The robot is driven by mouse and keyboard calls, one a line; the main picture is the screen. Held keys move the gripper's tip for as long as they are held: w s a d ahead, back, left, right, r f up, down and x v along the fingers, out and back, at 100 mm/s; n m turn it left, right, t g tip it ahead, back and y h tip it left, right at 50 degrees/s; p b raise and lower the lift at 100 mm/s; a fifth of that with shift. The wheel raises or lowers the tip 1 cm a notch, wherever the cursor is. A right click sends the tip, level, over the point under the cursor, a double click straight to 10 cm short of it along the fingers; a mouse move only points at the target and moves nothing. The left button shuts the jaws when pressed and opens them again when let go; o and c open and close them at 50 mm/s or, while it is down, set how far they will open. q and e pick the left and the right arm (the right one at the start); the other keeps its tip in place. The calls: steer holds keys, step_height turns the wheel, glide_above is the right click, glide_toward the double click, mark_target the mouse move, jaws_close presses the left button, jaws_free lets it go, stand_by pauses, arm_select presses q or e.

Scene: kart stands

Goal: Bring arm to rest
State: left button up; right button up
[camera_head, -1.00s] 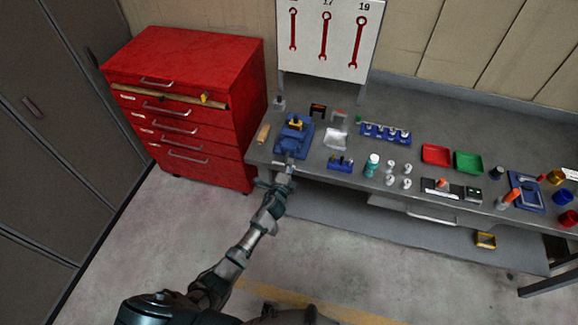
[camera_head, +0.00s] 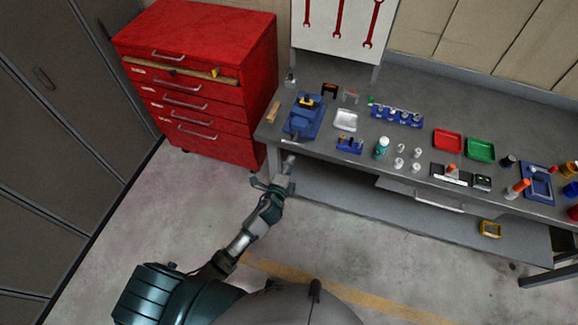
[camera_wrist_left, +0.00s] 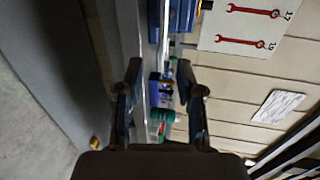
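My left arm reaches up from the bottom of the head view. Its gripper (camera_head: 279,178) is in the air just in front of the grey workbench's front edge, below the blue vise (camera_head: 304,118). In the left wrist view the two dark fingers (camera_wrist_left: 161,90) stand apart with nothing between them that I hold; bench items show in the gap behind. My right gripper is not in either view.
The workbench (camera_head: 408,150) carries a silver tray (camera_head: 345,120), a red bin (camera_head: 447,141), a green bin (camera_head: 481,150) and several small parts. A red drawer cabinet (camera_head: 196,76) stands left of it. The floor (camera_head: 190,210) in front is clear.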

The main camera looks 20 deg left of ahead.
arm_select(q)
steer(key=shift+s, duration=0.3)
